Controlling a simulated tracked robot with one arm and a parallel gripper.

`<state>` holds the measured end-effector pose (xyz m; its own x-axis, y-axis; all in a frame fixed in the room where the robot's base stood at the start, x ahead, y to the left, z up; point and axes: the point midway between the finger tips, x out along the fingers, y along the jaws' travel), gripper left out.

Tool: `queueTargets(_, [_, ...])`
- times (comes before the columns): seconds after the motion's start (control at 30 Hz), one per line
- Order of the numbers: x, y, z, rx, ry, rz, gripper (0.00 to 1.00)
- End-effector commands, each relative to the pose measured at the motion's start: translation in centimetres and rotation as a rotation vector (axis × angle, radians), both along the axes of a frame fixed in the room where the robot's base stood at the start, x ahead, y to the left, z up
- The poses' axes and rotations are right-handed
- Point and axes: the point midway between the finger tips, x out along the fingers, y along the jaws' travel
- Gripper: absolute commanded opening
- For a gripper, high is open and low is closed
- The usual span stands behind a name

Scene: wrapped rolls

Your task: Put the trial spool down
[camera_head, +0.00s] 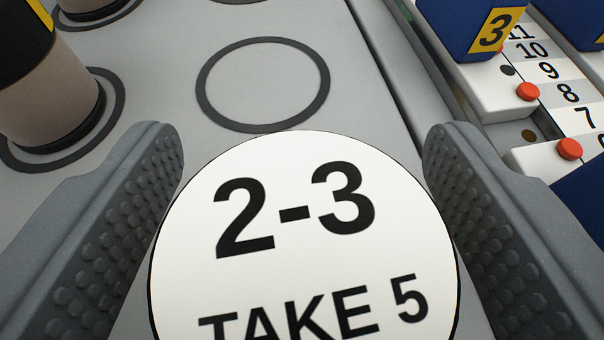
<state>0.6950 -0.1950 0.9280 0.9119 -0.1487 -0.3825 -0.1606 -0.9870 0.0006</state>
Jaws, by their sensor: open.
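The trial spool (300,270) shows in the lower middle as a large white round face reading "2-3" and "TAKE 5". It stands between the two grey, studded fingers of my gripper (305,215). The gripper is open. Narrow gaps show between the spool's rim and the upper parts of both fingers. The spool's lower edge is cut off by the frame and its underside is hidden, so I cannot tell what it rests on.
An empty black ring (263,126) is marked on the grey surface (330,30) just beyond the spool. A brown roll (50,100) stands in a ring at the left. At the right are a numbered white strip (548,70), red buttons (570,149) and a blue block (460,25) marked "3".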

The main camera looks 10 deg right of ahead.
Motion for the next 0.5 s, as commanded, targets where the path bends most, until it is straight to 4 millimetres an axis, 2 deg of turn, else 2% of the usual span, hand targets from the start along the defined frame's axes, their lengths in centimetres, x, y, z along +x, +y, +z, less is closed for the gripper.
queueTargets(0.17, [-1.6, 0.2, 0.6, 0.001, 0.004, -0.001, 0.68])
queueTargets(0.5, [-6.1, 0.9, 2.6, 0.001, 0.001, -0.001, 0.68])
